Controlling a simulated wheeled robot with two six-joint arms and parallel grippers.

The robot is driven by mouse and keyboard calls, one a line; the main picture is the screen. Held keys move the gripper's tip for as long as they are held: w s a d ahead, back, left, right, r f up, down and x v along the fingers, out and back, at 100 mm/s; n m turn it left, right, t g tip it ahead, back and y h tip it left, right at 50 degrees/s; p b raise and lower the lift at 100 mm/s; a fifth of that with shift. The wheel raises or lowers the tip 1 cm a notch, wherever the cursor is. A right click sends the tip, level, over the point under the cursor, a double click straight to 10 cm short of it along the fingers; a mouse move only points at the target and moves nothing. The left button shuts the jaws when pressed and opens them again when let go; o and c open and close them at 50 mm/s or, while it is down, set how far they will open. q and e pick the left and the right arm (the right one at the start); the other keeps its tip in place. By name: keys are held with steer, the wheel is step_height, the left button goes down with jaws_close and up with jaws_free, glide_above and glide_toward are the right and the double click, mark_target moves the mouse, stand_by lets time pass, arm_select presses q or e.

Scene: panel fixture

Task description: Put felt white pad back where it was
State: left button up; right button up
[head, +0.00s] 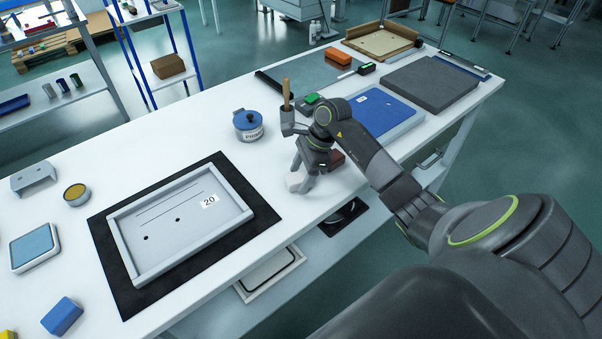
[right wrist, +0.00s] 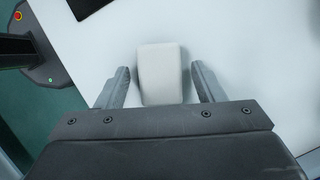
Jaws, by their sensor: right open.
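The white felt pad (right wrist: 160,74) is a small pale block lying on the white table. In the right wrist view it sits between the two fingers of my right gripper (right wrist: 161,84), with a gap on each side. In the head view the pad (head: 294,181) shows just at the fingertips of the right gripper (head: 300,180), partly hidden by them. The right gripper is open and low over the table. My left gripper is in neither view.
A grey panel tray (head: 150,262) marked 20 lies on a black mat (head: 262,217) to the left. A blue-lidded pot (head: 248,125) and a cup with a brush (head: 287,118) stand behind. A brick-red block (head: 336,158) is close to the gripper. Blue and grey boards lie right.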

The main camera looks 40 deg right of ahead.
steer(key=b+v, duration=0.2)
steer(key=v, duration=1)
